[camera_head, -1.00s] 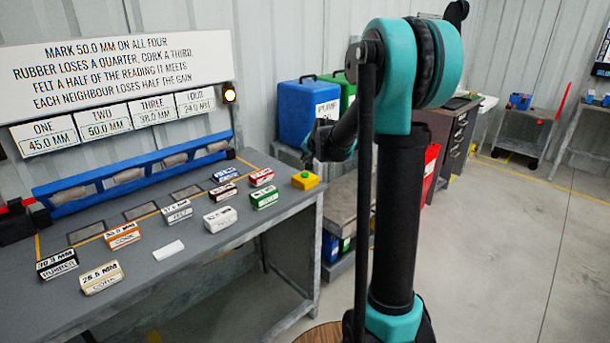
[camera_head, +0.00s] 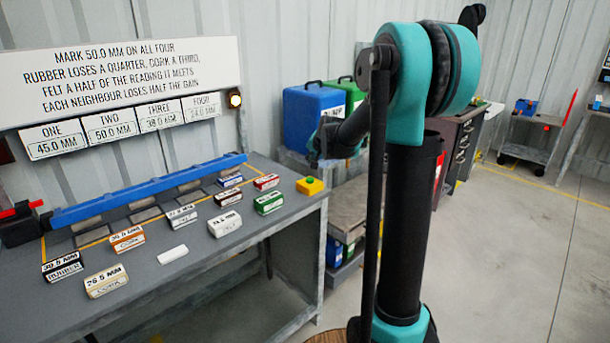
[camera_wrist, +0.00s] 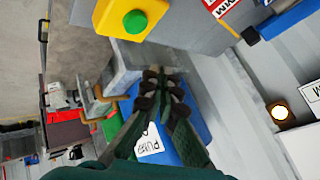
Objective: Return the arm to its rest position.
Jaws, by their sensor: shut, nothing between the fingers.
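My arm, teal and black, stands upright at the right of the bench in the head view. My gripper (camera_head: 322,145) hangs off its left side at the end of the bent forearm, in front of the blue container. In the wrist view my gripper (camera_wrist: 160,82) has its dark fingers together, with nothing between them. The fingers partly cover the blue container (camera_wrist: 192,105) behind them. A yellow block with a green button (camera_wrist: 135,22) is in the upper left of the wrist view and on the bench (camera_head: 310,186) in the head view.
The grey bench (camera_head: 190,275) holds several labelled blocks, a blank white piece (camera_head: 172,254) and a long blue bar (camera_head: 150,190). A sign and four reading plates hang behind. A lit lamp (camera_head: 235,99) is beside them. Open floor (camera_head: 500,260) lies right.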

